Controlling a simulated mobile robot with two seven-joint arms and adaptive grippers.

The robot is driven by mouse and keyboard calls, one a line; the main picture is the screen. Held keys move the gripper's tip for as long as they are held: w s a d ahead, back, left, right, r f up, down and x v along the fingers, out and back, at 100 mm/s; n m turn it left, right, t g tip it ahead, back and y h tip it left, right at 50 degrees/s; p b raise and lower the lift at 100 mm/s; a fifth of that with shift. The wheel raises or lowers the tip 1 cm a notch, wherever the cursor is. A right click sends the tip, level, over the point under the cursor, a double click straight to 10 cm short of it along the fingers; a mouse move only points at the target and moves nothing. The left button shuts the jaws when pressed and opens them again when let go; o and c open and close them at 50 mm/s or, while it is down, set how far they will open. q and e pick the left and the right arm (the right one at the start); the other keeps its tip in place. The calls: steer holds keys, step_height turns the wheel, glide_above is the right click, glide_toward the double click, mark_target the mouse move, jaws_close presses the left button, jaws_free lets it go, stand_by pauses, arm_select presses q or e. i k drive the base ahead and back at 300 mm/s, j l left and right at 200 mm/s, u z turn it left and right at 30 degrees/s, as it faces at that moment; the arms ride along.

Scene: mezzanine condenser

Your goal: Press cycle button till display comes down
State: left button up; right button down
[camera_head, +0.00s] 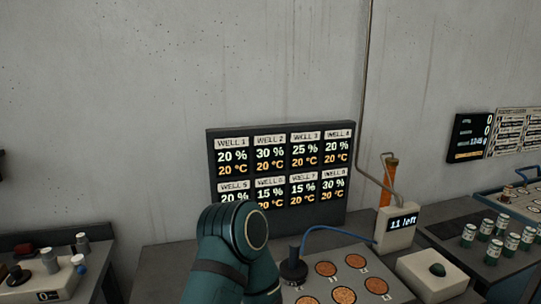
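A pale box (432,287) with a dark green domed button (437,270) stands at the lower right; no lettering on it is readable. A small display (403,223) on a pale unit behind it reads "11 left". A large dark wall panel (281,209) lists wells 1 to 8 with percentages and 20 °C; my teal arm partly covers its lower left. That arm rises from the bottom centre, bent, left of the domed button. Neither gripper shows, so their state and contact cannot be seen.
A plate with several round brown wells (345,295) lies at bottom centre. A dark probe (293,268) with a blue cable stands at its left edge. Several green-and-white cans (493,251) stand at right. A pale box (45,287) with small knobs sits at left. An orange tube (388,180) rises behind the display.

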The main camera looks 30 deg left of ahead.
mark_target(438, 268)
steer(key=i+l+u, duration=0.1)
steer(key=u, duration=0.35)
steer(key=l+u, duration=0.2)
steer(key=u, duration=0.3)
steer(key=l+u, duration=0.15)
steer(key=u, duration=0.3)
steer(key=l+u, duration=0.25)
steer(key=l, duration=0.25)
steer(key=l+u, duration=0.25)
steer(key=l, duration=0.2)
steer(key=k+l, duration=0.1)
steer(key=l, duration=0.35)
steer(key=l+u, duration=0.1)
steer(key=l, duration=0.35)
steer(key=k+l, duration=0.15)
steer(key=l, duration=0.3)
steer(key=l+u, duration=0.05)
